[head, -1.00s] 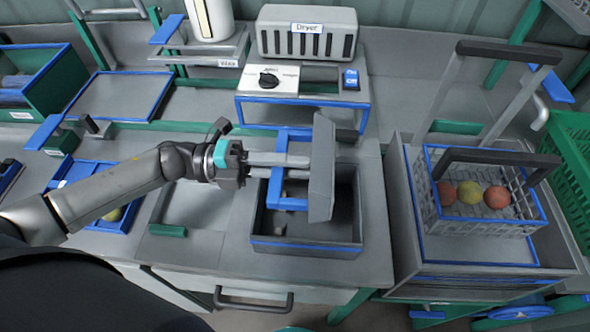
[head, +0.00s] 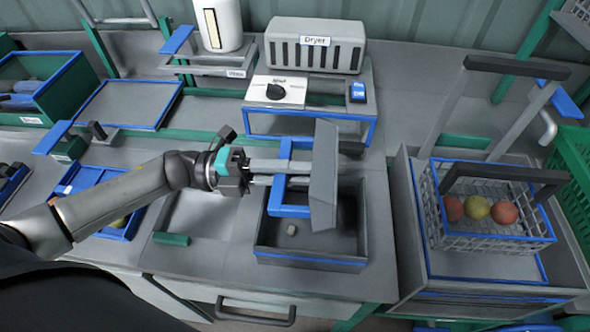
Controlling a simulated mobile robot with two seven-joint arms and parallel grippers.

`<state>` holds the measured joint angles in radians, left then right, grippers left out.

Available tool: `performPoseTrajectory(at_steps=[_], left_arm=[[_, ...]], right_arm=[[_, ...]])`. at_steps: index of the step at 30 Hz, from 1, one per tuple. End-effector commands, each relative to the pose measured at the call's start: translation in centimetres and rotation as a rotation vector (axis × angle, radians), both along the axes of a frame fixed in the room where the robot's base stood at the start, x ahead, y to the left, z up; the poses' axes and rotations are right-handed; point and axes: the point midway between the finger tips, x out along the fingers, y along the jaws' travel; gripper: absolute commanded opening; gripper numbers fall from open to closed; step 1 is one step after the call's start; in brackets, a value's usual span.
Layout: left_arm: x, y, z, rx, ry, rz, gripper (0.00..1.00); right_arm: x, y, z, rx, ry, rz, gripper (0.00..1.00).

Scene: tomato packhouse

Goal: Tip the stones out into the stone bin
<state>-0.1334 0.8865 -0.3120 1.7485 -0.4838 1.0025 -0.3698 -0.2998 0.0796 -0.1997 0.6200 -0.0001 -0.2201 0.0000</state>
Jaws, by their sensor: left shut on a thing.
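My left gripper (head: 284,173) reaches in from the left and is shut on the blue handle frame of a grey tray (head: 325,178). The tray is tipped steeply on its side above the grey stone bin (head: 310,262), with its broad face nearly upright. The open bin has a blue line along its front. A small pale stone (head: 291,229) shows inside the bin at its left. The tray and its frame hide part of the bin, and whether any stones remain in the tray cannot be seen. My right gripper is not in view.
A grey dryer (head: 315,45) stands behind a blue-framed stand with a dial panel (head: 277,91). At right, a wire basket (head: 485,244) holds red and yellow-green tomatoes. A shallow sink-like recess (head: 200,212) lies left of the bin.

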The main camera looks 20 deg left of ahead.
Motion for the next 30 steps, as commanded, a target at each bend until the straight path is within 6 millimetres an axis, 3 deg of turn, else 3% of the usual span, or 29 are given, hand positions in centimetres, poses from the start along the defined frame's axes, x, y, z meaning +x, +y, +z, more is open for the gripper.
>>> performPoseTrajectory(at_steps=[5,12,18,30], left_arm=[[0.0,0.0,-1.6,-0.001,0.001,0.000,0.00],[0.0,0.0,0.2,-0.001,0.000,0.000,0.00],[0.0,0.0,-1.7,-0.001,0.000,0.000,0.00],[0.0,0.0,-1.5,-0.001,0.000,0.000,0.00]], right_arm=[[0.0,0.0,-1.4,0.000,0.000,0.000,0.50],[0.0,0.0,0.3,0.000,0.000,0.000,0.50],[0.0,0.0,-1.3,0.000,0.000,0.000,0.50],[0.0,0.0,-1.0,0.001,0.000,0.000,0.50]])
